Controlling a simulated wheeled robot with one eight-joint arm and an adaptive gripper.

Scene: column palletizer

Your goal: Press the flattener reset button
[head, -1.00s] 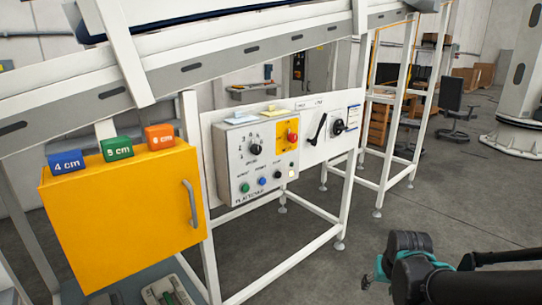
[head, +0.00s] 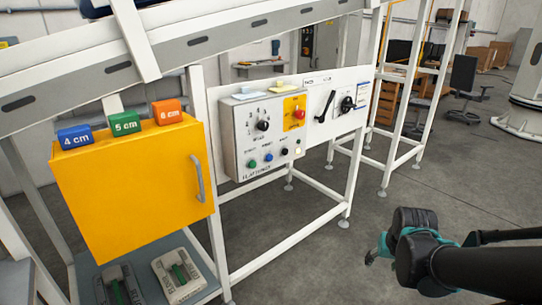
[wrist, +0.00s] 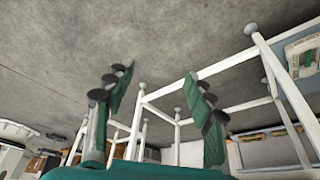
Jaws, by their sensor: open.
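The flattener control box (head: 240,140) is a grey box on a white panel in the head view. Its lower row has a green button (head: 251,164), a blue button (head: 268,157), a black button (head: 284,150) and a small pale square (head: 298,149). The labels above them are too small to read surely. A dial (head: 263,125) and a red knob (head: 299,114) on yellow sit above. My gripper (head: 376,252) is right of and below the box, well apart from it. In the wrist view its green fingers (wrist: 158,82) are spread and empty, with floor and white frame legs beyond.
A yellow cabinet (head: 130,190) with several coloured size blocks stands left of the box. White frame legs (head: 355,180) stand under the panel. The floor (head: 330,270) in front is clear.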

